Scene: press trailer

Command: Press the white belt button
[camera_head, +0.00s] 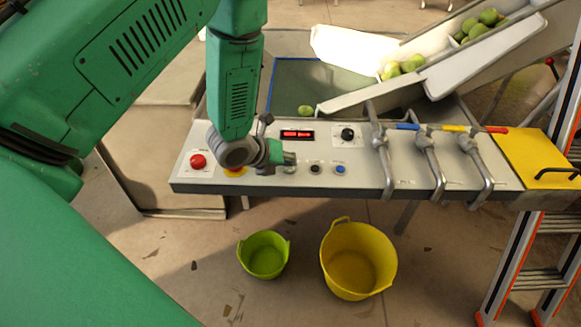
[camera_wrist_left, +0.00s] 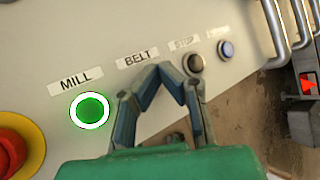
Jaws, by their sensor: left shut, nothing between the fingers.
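The control panel (camera_head: 360,180) lies below my left arm in the head view. My left gripper (camera_head: 287,159) is shut and empty, low over the row of buttons. In the left wrist view its fingertips (camera_wrist_left: 162,72) meet just below the "BELT" label (camera_wrist_left: 137,60). The white belt button is not visible there; the fingers cover the spot under its label. I cannot tell whether the fingertips touch it. A green mill button (camera_wrist_left: 90,108) with a bright white ring is left of the fingers. My right gripper is not in view.
A black button (camera_wrist_left: 194,63) and a blue button (camera_wrist_left: 226,48) sit right of the fingers. A red knob (camera_head: 198,160) and a yellow-ringed red button (camera_wrist_left: 12,148) lie left. Valve pipes (camera_head: 428,160) rise at the right. Green (camera_head: 264,256) and yellow (camera_head: 357,262) buckets stand below.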

